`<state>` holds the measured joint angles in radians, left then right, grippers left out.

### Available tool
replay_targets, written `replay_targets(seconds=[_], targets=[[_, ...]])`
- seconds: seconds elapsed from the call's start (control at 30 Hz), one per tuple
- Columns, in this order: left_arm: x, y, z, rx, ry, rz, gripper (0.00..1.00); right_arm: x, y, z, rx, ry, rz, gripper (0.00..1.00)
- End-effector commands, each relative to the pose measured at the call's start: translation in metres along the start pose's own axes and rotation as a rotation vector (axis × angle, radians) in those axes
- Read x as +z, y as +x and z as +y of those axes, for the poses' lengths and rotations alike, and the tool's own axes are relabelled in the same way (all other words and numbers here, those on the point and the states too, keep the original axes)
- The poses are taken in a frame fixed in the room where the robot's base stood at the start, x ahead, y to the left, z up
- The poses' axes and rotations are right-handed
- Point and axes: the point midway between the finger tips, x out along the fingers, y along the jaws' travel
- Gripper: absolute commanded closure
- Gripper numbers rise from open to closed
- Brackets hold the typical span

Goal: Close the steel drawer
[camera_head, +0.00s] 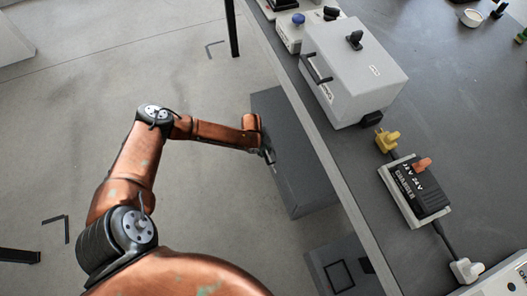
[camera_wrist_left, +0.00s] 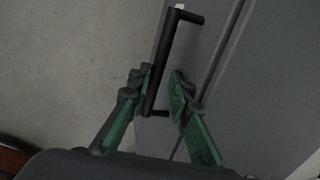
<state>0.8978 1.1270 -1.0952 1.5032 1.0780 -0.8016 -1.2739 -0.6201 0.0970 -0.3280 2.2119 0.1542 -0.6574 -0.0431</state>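The grey steel drawer (camera_head: 300,165) is under the table's edge, and part of it juts out past that edge. How far it is open I cannot tell. In the left wrist view the drawer front (camera_wrist_left: 212,45) carries a black bar handle (camera_wrist_left: 164,55). My left gripper (camera_head: 268,156) is at the drawer's left side. Its green and black fingers (camera_wrist_left: 158,88) are apart, one on each side of the handle's lower part, with gaps visible. Contact with the handle is not clear. My right gripper is in neither view.
The dark table (camera_head: 440,120) runs along the right, its edge above the drawer. On it stand a grey box (camera_head: 350,65) with a handle, a charger (camera_head: 418,190) and a yellow connector (camera_head: 387,140). A lower grey unit (camera_head: 340,270) is nearer me. The floor (camera_head: 190,60) left is mostly clear.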

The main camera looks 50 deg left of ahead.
Motion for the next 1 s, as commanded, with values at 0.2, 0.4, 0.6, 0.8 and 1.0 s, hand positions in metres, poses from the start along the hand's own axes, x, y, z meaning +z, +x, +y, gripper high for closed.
replay_targets(seconds=[0.2, 0.4, 0.6, 0.8, 1.0], targets=[[-0.001, -0.001, -0.002, -0.005, 0.001, 0.002, 0.81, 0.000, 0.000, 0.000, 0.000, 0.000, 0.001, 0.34], [0.000, -0.001, -0.001, -0.003, 0.000, 0.001, 0.81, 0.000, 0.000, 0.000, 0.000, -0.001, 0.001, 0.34], [0.001, -0.009, -0.001, -0.002, 0.000, 0.000, 0.81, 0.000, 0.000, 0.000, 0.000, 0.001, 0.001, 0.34], [0.001, -0.043, -0.001, -0.001, 0.002, 0.000, 0.81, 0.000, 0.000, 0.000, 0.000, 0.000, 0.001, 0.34], [0.001, -0.085, -0.001, -0.001, 0.001, 0.000, 0.81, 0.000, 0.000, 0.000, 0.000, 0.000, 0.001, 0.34]])
